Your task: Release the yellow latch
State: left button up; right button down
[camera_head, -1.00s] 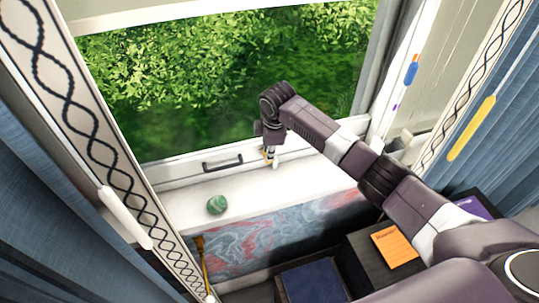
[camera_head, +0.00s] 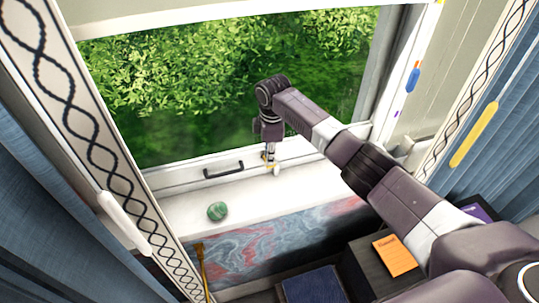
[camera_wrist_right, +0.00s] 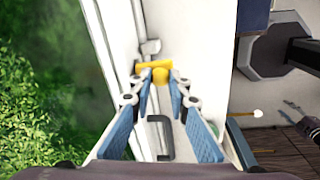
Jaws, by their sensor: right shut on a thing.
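The yellow latch (camera_wrist_right: 154,65) sits on the white window frame, with a rounded yellow knob toward me. In the right wrist view the blue-padded fingers of my right gripper (camera_wrist_right: 161,78) reach it, one on each side of the knob. My right gripper is shut on the latch. In the head view my right gripper (camera_head: 269,157) points down at the bottom rail of the window, where the latch shows only as a small yellow spot, mostly hidden. My left gripper is not in view.
A dark handle (camera_head: 223,171) is fixed on the rail left of my gripper. A green stone (camera_head: 217,211) lies on the white sill (camera_head: 180,213). An orange notebook (camera_head: 394,254) and a blue book (camera_head: 312,286) lie lower right. Curtains flank the window.

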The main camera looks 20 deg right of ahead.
jog(key=c, duration=1.8)
grip_release()
jog(key=r, duration=0.4)
jog(key=s+r, duration=0.1)
jog(key=r, duration=0.7)
jog(key=shift+s, duration=0.15)
jog(key=shift+f, duration=0.1)
